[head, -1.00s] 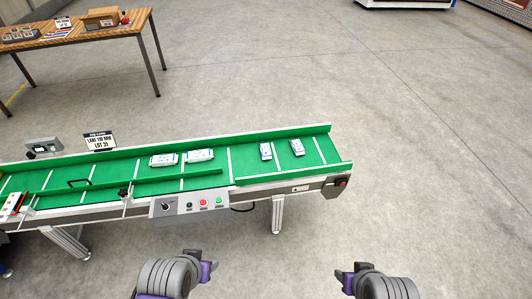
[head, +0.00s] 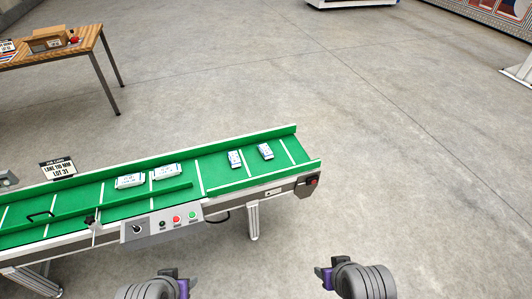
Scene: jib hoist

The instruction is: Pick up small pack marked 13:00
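Several small white packs lie on the green conveyor belt (head: 211,177) in the head view. Two lie flat at the middle of the belt: a left one (head: 130,181) and one beside it (head: 166,172). Two smaller-looking ones lie nearer the right end: one (head: 235,159) and the rightmost (head: 265,152). Their markings are too small to read, so I cannot tell which is marked 13:00. My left gripper (head: 189,278) and my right gripper (head: 321,273) are low in the view, in front of the conveyor and apart from the packs. Neither shows its finger gap clearly.
A control box (head: 162,226) with a knob and buttons sits on the conveyor's near side. A red button (head: 313,182) is at its right end. A lot sign (head: 58,169) stands behind the belt. A wooden table (head: 85,42) is far left. Floor right is clear.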

